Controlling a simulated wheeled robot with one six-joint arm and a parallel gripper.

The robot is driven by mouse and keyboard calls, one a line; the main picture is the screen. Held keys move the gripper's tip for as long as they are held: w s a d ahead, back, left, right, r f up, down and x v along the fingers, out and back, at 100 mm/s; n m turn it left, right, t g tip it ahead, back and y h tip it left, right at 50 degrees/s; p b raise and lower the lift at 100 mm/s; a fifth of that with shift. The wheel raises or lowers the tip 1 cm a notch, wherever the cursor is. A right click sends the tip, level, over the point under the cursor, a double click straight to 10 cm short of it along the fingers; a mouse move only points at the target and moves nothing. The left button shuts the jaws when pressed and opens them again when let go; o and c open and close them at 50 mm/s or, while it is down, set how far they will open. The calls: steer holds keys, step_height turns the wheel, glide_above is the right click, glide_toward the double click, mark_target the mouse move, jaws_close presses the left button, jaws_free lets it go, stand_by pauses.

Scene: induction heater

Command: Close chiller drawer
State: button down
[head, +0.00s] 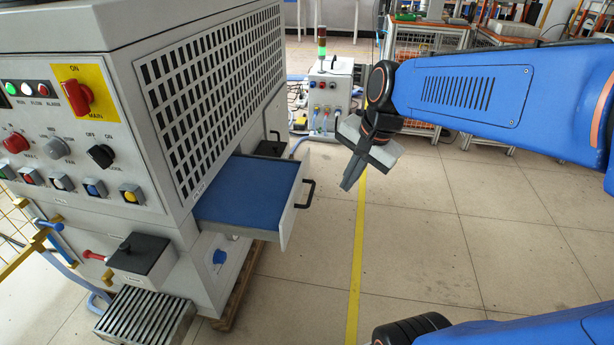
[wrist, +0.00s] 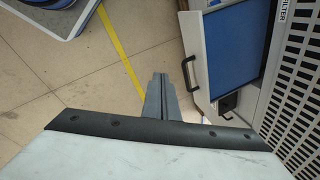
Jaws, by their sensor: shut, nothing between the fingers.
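The chiller drawer (head: 246,193) stands pulled out from the side of the grey cabinet in the head view. It has a blue inside, a white front and a black handle (head: 305,193) on that front. The drawer (wrist: 232,50) and its handle (wrist: 189,74) also show in the wrist view, to the right of my fingers. My gripper (head: 348,185) is to the right of the drawer front in the head view, apart from the handle, with its fingers pointing down. The fingers (wrist: 161,80) are together and hold nothing.
The grey cabinet (head: 150,110) carries a control panel with a red main switch (head: 75,93) and several buttons. A small grey box with a signal light (head: 322,42) stands behind. Open floor (head: 430,230) with a yellow line lies right of the drawer.

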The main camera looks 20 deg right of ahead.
steer(key=w+d+f+m+g+y, duration=0.1)
steer(key=w+d+f+m+y, duration=0.15)
steer(key=w+m, duration=1.05)
steer(key=w+a+f, duration=0.1)
steer(key=f, duration=0.2)
steer(key=w+a+f, duration=0.2)
steer(key=f, duration=0.1)
steer(key=w+a+f, duration=0.1)
steer(key=a+f, duration=0.1)
steer(key=f, duration=0.1)
steer(key=shift+w+f, duration=0.15)
steer(key=shift+w, duration=0.2)
steer(key=shift+w+a, duration=0.5)
steer(key=shift+a, duration=0.2)
glide_above(244, 185)
steer(key=shift+a, duration=0.15)
